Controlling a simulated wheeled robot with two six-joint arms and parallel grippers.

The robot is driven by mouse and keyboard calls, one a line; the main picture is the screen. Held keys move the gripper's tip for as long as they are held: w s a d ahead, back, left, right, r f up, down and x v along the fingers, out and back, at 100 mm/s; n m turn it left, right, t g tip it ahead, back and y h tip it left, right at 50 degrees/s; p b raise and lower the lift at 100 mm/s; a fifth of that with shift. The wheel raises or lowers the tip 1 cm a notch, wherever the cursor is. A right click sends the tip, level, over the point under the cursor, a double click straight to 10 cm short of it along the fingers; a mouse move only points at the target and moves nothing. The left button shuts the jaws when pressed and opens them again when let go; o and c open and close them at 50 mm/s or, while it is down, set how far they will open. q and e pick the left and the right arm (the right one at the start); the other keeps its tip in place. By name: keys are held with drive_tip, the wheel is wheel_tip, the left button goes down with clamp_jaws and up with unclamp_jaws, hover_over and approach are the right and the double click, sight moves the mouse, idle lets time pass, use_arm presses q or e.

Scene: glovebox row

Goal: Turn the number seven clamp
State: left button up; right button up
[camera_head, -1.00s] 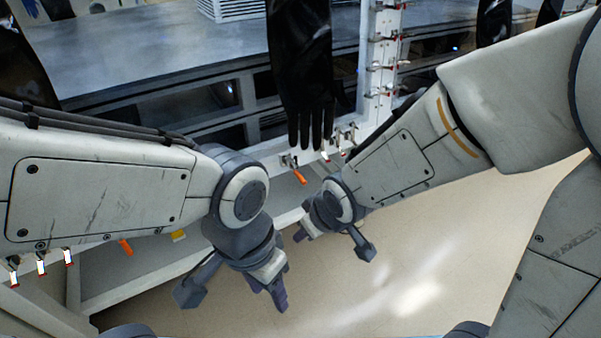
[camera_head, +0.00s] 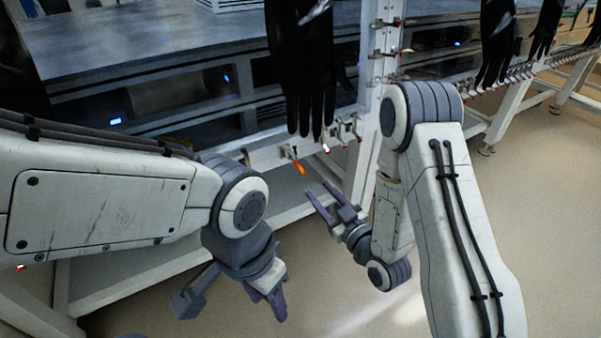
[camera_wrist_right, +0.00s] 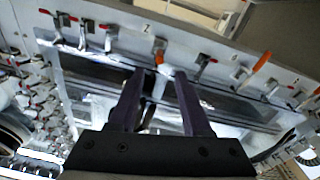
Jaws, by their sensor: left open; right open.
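Metal toggle clamps line the white front rail. In the head view an orange-handled clamp (camera_head: 299,167) hangs on the rail below a black glove, with red-tipped clamps to its right. My right gripper (camera_head: 318,190) is open and empty, below and right of that orange handle and apart from it. In the right wrist view, an orange-handled clamp (camera_wrist_right: 160,46) lies just beyond and between the open fingertips (camera_wrist_right: 158,74). A small mark by it may be a seven, but is too blurred to be sure. My left gripper (camera_head: 232,306) is open and empty at lower left.
A long black glove (camera_head: 300,70) hangs over the rail. A white frame post (camera_head: 372,90) with clamps stands to its right. Another orange-handled clamp (camera_wrist_right: 262,62) is further right in the wrist view. Open floor (camera_head: 545,220) lies at right.

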sight(300, 172)
drive_tip(key=b+x, duration=0.3)
drive_tip(key=x, duration=0.7)
drive_tip(key=shift+w+a+b, duration=0.1)
drive_tip(key=shift+w+b, duration=0.05)
drive_tip(key=shift+b, duration=0.25)
clamp_jaws()
drive_tip(key=shift+f, duration=0.1)
idle(0.8)
